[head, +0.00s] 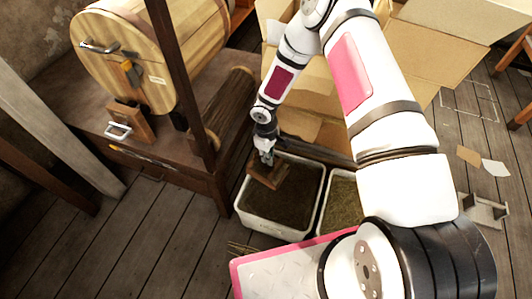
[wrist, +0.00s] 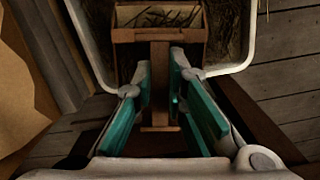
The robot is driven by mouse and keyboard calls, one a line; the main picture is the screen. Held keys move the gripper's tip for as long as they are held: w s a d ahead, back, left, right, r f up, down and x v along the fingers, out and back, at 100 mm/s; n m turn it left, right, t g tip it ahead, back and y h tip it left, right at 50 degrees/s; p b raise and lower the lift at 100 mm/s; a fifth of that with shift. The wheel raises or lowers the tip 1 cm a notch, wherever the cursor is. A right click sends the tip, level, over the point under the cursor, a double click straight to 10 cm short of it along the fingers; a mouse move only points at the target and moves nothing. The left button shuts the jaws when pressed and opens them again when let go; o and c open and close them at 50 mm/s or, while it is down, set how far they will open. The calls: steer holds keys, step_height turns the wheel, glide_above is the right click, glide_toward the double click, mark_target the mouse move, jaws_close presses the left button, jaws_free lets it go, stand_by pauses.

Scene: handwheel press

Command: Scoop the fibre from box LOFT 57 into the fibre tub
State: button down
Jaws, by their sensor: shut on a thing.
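My gripper (head: 265,158) is shut on the handle of a wooden scoop (head: 268,176), over the left edge of a white tub (head: 283,225) with dark brown contents. In the wrist view the teal-padded jaws (wrist: 159,85) hold the handle from both sides. The scoop's box-shaped head (wrist: 158,35) points away from me and has some thin straw-like strands in it. A second white tub (head: 321,219) with yellowish fibre stands just right of the first, partly hidden by my arm. No label LOFT 57 is readable; I cannot tell which box bears it.
Open cardboard boxes (head: 425,50) stand behind the tubs, partly hidden by my arm. A wooden bench (head: 60,92) with a barrel (head: 135,55) and a dark post (head: 182,85) is at left. Loose straw lies before the tubs. Plank floor is clear at front left.

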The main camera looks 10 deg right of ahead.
steer(key=shift+s+d+f, duration=0.15)
steer(key=shift+s+f, duration=0.1)
steer(key=shift+f, duration=0.05)
steer(key=shift+d+f+t+b, duration=0.15)
steer(key=shift+t+b, duration=0.15)
steer(key=shift+b, duration=0.55)
steer(key=shift+s+d+f+y+b, duration=0.3)
steer(key=shift+y+b, duration=0.2)
steer(key=shift+b, duration=0.7)
steer(key=shift+t+b, duration=0.3)
steer(key=shift+b, duration=0.3)
steer(key=shift+s+d+y+b, duration=0.3)
steer(key=shift+b, duration=0.9)
steer(key=s+d+t+b, duration=0.1)
steer(key=b, duration=0.2)
steer(key=shift+s+y+b, duration=0.2)
steer(key=shift+y+b, duration=0.1)
steer(key=shift+y, duration=0.1)
steer(key=shift+s+d+r+t+b, duration=0.1)
steer(key=shift+s+d+t+b, duration=0.1)
steer(key=shift+t+b, duration=0.35)
steer(key=shift+s+d+r+t+y, duration=0.15)
steer(key=shift+s+d+t+y, duration=0.6)
steer(key=shift+s+d+y, duration=0.3)
